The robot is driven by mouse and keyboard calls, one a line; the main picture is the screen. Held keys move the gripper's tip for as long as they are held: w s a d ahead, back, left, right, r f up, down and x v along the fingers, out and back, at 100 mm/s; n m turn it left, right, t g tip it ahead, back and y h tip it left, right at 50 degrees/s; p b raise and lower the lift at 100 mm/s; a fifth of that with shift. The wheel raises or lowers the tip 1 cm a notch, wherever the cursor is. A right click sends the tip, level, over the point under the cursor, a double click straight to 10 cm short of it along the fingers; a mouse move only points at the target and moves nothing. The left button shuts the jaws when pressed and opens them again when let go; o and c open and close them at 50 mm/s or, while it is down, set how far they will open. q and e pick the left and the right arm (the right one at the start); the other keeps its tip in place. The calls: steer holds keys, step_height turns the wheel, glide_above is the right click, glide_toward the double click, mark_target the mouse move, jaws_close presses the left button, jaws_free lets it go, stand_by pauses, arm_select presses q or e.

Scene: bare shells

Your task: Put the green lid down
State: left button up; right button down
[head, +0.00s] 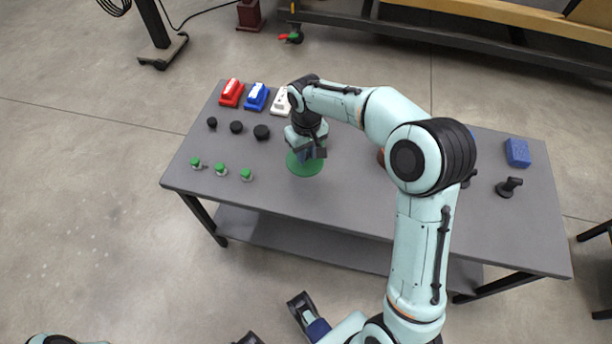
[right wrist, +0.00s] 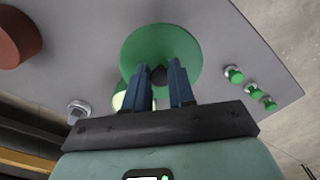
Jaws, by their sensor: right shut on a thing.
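The green lid (head: 305,168) is a round disc over the left half of the grey table, towards its front edge. In the right wrist view, the lid (right wrist: 160,42) is seen from above with a dark knob (right wrist: 158,75) at its middle. My right gripper (head: 308,153) is above the lid, its blue fingers (right wrist: 164,78) shut on the knob. I cannot tell whether the lid touches the table.
On the grey table (head: 345,205), green-topped pieces (head: 219,169) and black knobs (head: 237,127) stand left of the lid. Red (head: 231,93), blue (head: 256,97) and white (head: 281,101) items line the back. A blue block (head: 517,153) and black handle (head: 508,187) lie right. Table space in front is clear.

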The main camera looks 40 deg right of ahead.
step_height(320, 180, down, 10)
steer(key=shift+f+b, duration=0.2)
steer(key=shift+b, duration=0.5)
steer(key=shift+f, duration=0.2)
steer(key=c, duration=1)
jaws_free()
steer(key=shift+o, duration=0.2)
steer(key=shift+r, duration=0.1)
steer(key=shift+r, duration=0.25)
step_height(320, 180, up, 12)
steer(key=shift+f+p, duration=0.15)
steer(key=shift+p, duration=0.85)
